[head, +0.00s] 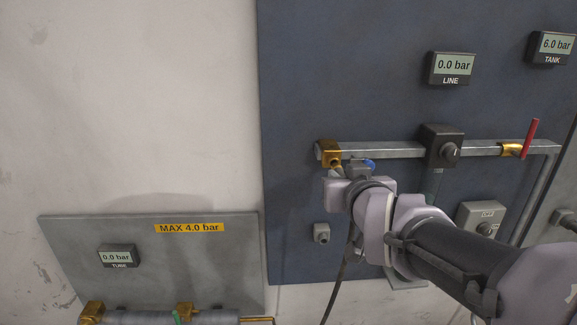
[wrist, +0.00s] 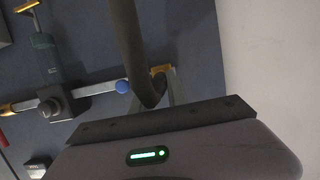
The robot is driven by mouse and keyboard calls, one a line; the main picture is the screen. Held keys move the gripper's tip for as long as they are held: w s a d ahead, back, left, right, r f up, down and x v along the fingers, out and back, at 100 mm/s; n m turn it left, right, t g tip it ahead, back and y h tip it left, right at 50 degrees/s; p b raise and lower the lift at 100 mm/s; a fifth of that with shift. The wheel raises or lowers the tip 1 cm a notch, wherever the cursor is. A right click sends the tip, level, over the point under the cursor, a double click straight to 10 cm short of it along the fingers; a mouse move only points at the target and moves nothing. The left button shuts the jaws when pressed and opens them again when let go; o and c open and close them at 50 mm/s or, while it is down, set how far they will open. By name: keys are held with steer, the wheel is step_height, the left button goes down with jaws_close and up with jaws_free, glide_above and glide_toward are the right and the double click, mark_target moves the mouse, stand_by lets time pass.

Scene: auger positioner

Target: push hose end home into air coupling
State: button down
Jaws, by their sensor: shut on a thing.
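The brass air coupling (head: 328,152) sits at the left end of the grey pipe on the dark blue panel. Its brass also shows in the wrist view (wrist: 161,70), partly behind the hose. My gripper (head: 338,171) is just below the coupling in the head view, shut on the hose. The dark hose (wrist: 127,35) runs down to my jaws in the wrist view, and its lower length (head: 342,268) hangs below my wrist in the head view. The hose tip and its contact with the coupling are hidden, so I cannot tell how deep it sits.
A black regulator (head: 441,146) and red-handled valve (head: 530,138) are on the pipe to the right. The LINE gauge (head: 450,67) reads 0.0 bar, the TANK gauge (head: 551,47) 6.0 bar.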

steer(key=shift+w+b, duration=0.45)
steer(key=shift+w, duration=0.6)
steer(key=shift+w, duration=0.15)
steer(key=c, duration=1.2)
jaws_free()
steer(key=shift+w, duration=0.1)
steer(key=p+v, duration=0.6)
steer(key=v, duration=1.1)
steer(key=shift+s, duration=0.3)
